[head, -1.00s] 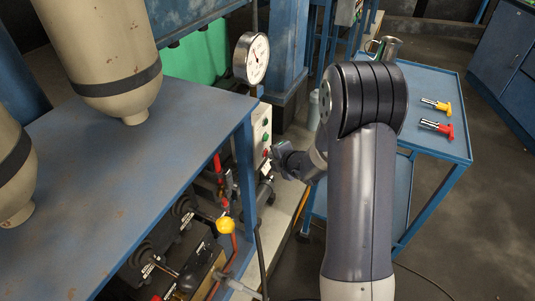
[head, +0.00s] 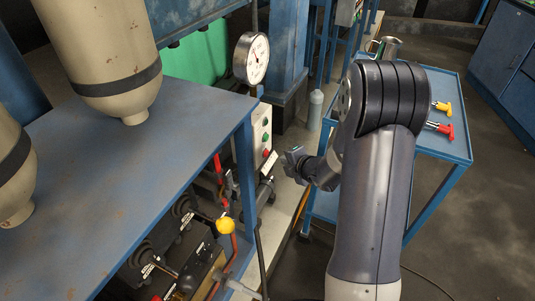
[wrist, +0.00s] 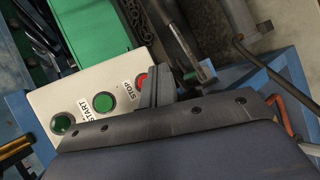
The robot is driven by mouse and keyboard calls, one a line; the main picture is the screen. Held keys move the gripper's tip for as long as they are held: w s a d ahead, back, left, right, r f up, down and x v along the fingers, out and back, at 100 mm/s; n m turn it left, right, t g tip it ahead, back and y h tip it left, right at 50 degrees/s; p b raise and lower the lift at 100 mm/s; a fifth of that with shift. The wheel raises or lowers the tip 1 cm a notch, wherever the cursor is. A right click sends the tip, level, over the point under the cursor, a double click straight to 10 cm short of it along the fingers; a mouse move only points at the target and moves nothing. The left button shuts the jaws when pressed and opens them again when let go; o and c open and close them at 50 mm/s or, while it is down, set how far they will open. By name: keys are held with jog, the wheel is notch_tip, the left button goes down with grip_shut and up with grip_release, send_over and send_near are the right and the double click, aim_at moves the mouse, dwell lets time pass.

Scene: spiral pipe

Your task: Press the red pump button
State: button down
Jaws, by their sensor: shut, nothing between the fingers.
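The red button (wrist: 141,80) is on a pale control box (wrist: 70,90), beside the word STOP. A green button (wrist: 103,102) is near the word START, and another round green piece (wrist: 62,124) is at the box's left end. In the head view the box (head: 262,122) is on the blue frame, with the red button (head: 267,153) low on it. My gripper (head: 287,158) is shut and empty, to the right of the box with a small gap. In the wrist view its fingers (wrist: 157,85) stand just right of the red button and hide part of its edge; I see no contact.
A pressure gauge (head: 251,58) stands above the box. A blue table (head: 130,170) with tanks is on the left, with valves and a yellow knob (head: 225,225) below. A blue cart (head: 445,150) with red and yellow tools is on the right. A grey bottle (head: 315,110) stands behind.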

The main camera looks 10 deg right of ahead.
jog(key=shift+s+d, duration=0.6)
jog(key=shift+d, duration=0.35)
jog(key=p, duration=0.1)
jog(key=a+p, duration=0.1)
jog(key=shift+w+a+r+p, duration=0.15)
jog(key=shift+w+r+p, duration=0.1)
jog(key=shift+w+p, duration=0.15)
jog(key=shift+s+d+f, duration=0.1)
jog(key=shift+s+d, duration=0.4)
jog(key=shift+d, duration=0.25)
jog(key=shift+s+d+f, duration=0.1)
jog(key=shift+s+d, duration=0.35)
jog(key=shift+d, duration=0.3)
jog(key=shift+s+d+f, duration=0.1)
jog(key=shift+s+d, duration=0.4)
jog(key=shift+d, duration=0.25)
